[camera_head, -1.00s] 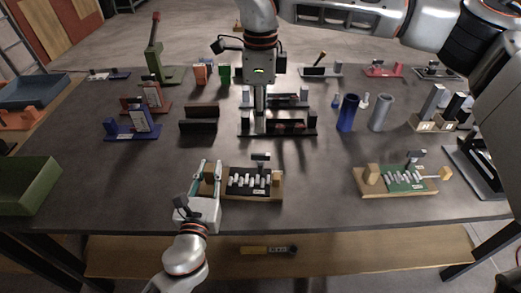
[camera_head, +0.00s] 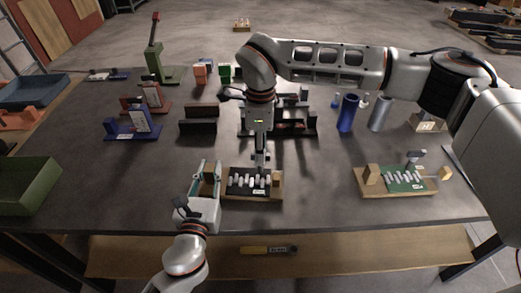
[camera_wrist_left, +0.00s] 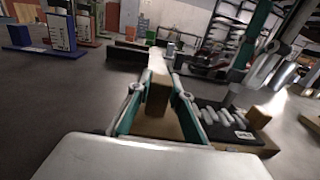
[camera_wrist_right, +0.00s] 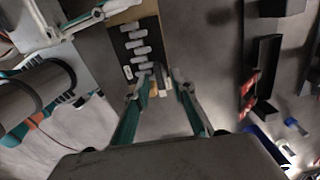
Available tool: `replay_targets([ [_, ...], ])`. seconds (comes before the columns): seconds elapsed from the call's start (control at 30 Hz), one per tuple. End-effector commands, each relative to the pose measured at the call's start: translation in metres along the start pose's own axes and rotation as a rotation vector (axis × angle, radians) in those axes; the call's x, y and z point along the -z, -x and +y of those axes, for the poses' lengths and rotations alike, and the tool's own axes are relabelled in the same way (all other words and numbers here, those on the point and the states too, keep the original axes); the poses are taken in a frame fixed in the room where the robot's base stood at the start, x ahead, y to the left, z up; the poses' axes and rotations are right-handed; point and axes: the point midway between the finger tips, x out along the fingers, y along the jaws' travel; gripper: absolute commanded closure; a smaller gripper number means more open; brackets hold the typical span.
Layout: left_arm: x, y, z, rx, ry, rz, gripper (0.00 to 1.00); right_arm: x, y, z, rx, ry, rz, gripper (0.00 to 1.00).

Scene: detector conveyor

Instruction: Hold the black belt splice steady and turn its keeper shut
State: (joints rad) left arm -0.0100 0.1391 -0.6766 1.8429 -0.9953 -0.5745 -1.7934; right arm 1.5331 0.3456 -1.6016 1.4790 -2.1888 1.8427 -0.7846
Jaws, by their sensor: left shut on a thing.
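The black belt splice (camera_head: 248,183) has a black bed with several pale rollers on a wooden base. It sits front centre on the table and also shows in the left wrist view (camera_wrist_left: 225,118). My left gripper (camera_head: 209,172) is shut on the wooden block (camera_wrist_left: 157,97) at the base's left end. My right gripper (camera_head: 261,162) points down at the back edge of the black splice, where the keeper is. In the right wrist view its fingers (camera_wrist_right: 163,84) are apart, with the small grey keeper (camera_wrist_right: 160,76) between their tips. Contact with the keeper is unclear.
A similar green splice (camera_head: 404,180) on a wooden base stands to the right. A dark rack (camera_head: 292,128) is behind my right gripper. A blue cylinder (camera_head: 347,113) and a grey cylinder (camera_head: 379,114) stand back right. A green bin (camera_head: 30,185) is at the left edge.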

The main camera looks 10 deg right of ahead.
Motion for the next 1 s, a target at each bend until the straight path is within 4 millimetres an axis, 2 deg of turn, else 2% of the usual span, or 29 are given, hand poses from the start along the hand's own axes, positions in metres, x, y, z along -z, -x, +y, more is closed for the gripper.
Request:
replay_targets([
  [0.07,0.0000,-0.0001,0.0000,0.000,0.000,0.000,1.00,-0.0001,0.0002,0.0000,0.000,0.000,0.000,0.76],
  [0.17,0.0000,-0.0001,0.0000,0.000,0.000,0.000,1.00,-0.0001,0.0003,0.0000,0.000,0.000,0.000,0.99],
  [0.2,0.0000,-0.0001,0.0000,0.000,0.000,0.000,1.00,-0.0001,0.0003,0.0000,0.000,0.000,0.000,1.00],
  [0.63,-0.0001,-0.0001,0.0000,0.000,0.000,0.000,1.00,0.0000,0.0009,-0.0002,0.001,-0.049,0.000,1.00],
  [1.0,0.0000,0.0000,0.0000,0.000,0.000,0.000,1.00,0.0001,0.0009,-0.0005,0.002,-0.310,0.001,1.00],
])
